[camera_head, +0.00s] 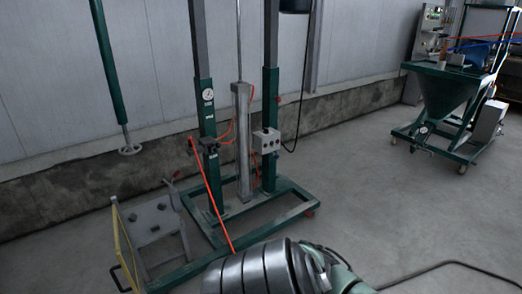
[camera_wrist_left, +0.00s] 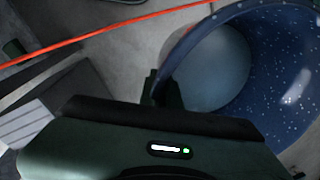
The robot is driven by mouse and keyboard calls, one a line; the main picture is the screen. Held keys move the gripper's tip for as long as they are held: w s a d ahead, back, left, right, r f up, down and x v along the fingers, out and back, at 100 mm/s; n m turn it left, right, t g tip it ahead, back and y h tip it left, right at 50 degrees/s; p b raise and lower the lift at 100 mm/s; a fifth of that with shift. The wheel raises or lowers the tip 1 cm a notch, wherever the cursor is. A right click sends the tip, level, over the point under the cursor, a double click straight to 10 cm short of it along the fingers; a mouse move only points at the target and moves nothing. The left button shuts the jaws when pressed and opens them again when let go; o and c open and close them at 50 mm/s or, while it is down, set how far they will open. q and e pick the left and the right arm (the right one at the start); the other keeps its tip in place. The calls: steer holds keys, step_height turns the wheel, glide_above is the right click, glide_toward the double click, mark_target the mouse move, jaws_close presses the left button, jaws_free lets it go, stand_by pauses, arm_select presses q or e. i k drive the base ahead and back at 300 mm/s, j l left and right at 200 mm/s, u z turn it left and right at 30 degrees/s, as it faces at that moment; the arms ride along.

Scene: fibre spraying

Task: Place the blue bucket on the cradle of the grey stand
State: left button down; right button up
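The blue bucket (camera_wrist_left: 262,75), speckled white, fills the right of the left wrist view with its open mouth facing the camera. My left gripper (camera_wrist_left: 162,90) has its dark fingers at the bucket's near left rim, one on each side of the wall, and seems closed on it. The bucket and left gripper do not show in the head view. A low grey stand (camera_head: 156,217) with a plate and upright pieces is at the left of the head view; I take it as the stand with the cradle. My right gripper is out of view.
A green two-post frame (camera_head: 208,140) on a floor base stands beside the stand. An orange hose (camera_head: 208,190) hangs there; an orange hose also crosses the left wrist view (camera_wrist_left: 100,33). A yellow-edged panel (camera_head: 122,245) borders the stand. A hopper cart (camera_head: 450,95) is far right.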

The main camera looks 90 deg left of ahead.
mark_target(151, 218)
steer(key=u, duration=1.6)
steer(key=j+u, duration=0.4)
steer(key=j, duration=0.15)
steer(key=i+j+u, duration=0.15)
steer(key=j+u, duration=0.3)
steer(key=i+j, duration=0.15)
steer(key=j, duration=0.25)
steer(key=i+j, duration=0.1)
steer(key=j, duration=0.3)
steer(key=i+j, duration=0.15)
steer(key=j, duration=0.3)
steer(key=i+j, duration=0.1)
steer(key=j, duration=0.3)
steer(key=i+j, duration=0.15)
steer(key=j, duration=0.25)
